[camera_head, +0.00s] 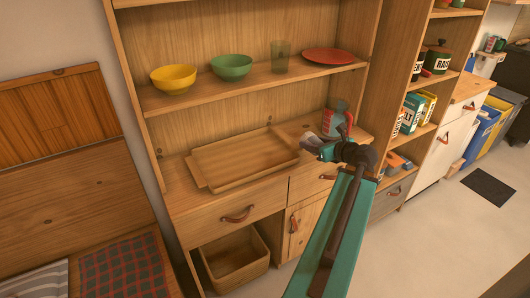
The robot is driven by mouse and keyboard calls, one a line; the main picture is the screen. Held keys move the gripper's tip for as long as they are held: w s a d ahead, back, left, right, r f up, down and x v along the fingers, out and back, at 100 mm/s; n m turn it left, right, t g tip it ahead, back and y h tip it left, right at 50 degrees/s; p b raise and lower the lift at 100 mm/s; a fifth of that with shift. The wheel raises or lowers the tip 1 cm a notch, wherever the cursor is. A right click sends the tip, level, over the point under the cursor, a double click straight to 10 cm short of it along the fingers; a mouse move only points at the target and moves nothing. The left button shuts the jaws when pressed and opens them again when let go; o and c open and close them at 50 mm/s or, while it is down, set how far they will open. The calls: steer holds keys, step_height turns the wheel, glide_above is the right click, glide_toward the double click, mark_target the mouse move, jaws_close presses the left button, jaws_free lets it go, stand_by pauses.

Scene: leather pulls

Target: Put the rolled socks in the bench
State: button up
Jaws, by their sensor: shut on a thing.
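My gripper (314,146) is at the end of my teal arm, in front of the hutch counter at the centre right. It is shut on a small pale grey bundle (309,137), which looks like the rolled socks; the gripper and wrist partly hide it. The wooden bench (60,205) is at the far left, well away from my gripper. A raised wooden panel stands at its back. A red plaid cloth (125,268) and a striped grey cloth (40,281) lie low in its front part.
A wooden tray (240,160) lies on the hutch counter left of my gripper. A red-and-grey container (338,119) stands just behind it. Bowls, a glass and a red plate (329,55) are on the shelf above. A wooden bin (235,260) sits below. Floor at right is open.

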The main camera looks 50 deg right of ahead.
steer(key=shift+w, duration=0.2)
steer(key=shift+w+d, duration=0.15)
steer(key=shift+w, duration=0.05)
steer(key=p, duration=0.1)
glide_above(300, 138)
steer(key=shift+f, duration=0.75)
steer(key=shift+f, duration=0.1)
stand_by(0.3)
steer(key=shift+f, duration=1.65)
steer(key=shift+f, duration=0.15)
steer(key=o, duration=0.8)
